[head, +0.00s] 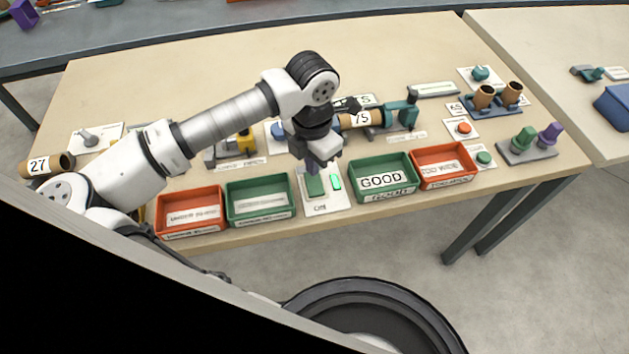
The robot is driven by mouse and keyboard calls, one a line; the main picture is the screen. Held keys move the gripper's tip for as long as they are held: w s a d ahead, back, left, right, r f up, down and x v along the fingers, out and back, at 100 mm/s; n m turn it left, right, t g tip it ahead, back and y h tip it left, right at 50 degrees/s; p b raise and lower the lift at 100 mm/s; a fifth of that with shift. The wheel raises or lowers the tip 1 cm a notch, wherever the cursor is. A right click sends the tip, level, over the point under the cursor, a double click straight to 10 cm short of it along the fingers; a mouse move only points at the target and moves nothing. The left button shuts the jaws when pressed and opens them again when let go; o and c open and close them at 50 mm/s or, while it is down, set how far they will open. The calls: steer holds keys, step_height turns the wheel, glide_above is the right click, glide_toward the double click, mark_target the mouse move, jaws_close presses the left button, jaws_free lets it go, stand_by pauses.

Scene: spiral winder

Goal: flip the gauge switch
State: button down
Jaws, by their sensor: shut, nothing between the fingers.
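A white plate (331,203) lies at the table's front edge between the green trays. It carries a dark green block (315,187), which looks like the gauge switch, and a bright green lamp-like piece (336,182). A small label at the plate's front is too small to read. My gripper (313,170) points down directly over the back of the green block, shut and empty. Its tips are at or just above the block; I cannot tell whether they touch. The gripper hides the back of the block, so the switch's position is unclear.
Red (190,213) and green (260,200) trays stand left of the plate. A green tray marked GOOD (384,178) and a red tray (444,166) stand right. Behind my gripper is a teal machine holding a tube marked 75 (357,120). The back of the table is clear.

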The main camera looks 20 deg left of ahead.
steer(key=shift+f+b, duration=0.8)
steer(key=shift+b, duration=0.1)
stand_by(0.3)
steer(key=shift+r, duration=0.1)
steer(key=shift+r+p, duration=1.2)
steer(key=shift+r, duration=2.25)
